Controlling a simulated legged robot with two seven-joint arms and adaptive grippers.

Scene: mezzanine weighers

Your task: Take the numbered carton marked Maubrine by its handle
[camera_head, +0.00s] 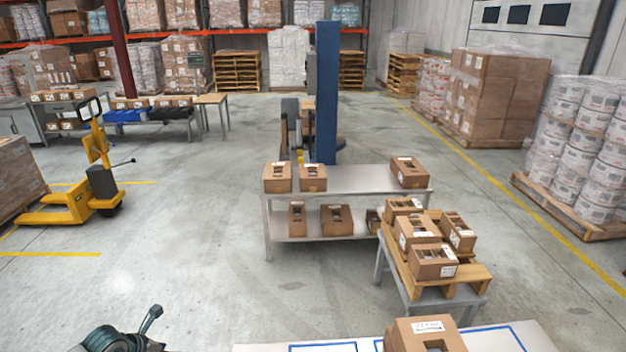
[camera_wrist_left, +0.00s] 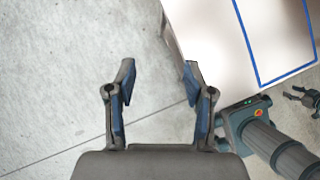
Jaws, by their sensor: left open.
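Brown cartons with cut-out tops and white labels show in the head view. The nearest carton (camera_head: 400,340) stands on the near white table, cut off by the bottom edge. Several more, including one carton (camera_head: 433,262), sit on a wooden pallet on a stand. Others, such as a left carton (camera_head: 278,178) and a right carton (camera_head: 409,173), stand on a two-level bench. I cannot read the name Maubrine on any label. My left gripper (camera_wrist_left: 158,67) is open and empty in the left wrist view, over bare floor beside the white table.
The near white table (camera_head: 270,349) has blue outlines. Behind it are the pallet (camera_head: 462,283) and grey bench (camera_head: 350,178), with a blue column (camera_head: 327,90) beyond. A yellow pallet truck (camera_head: 75,205) stands left. Floor between truck and bench is clear.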

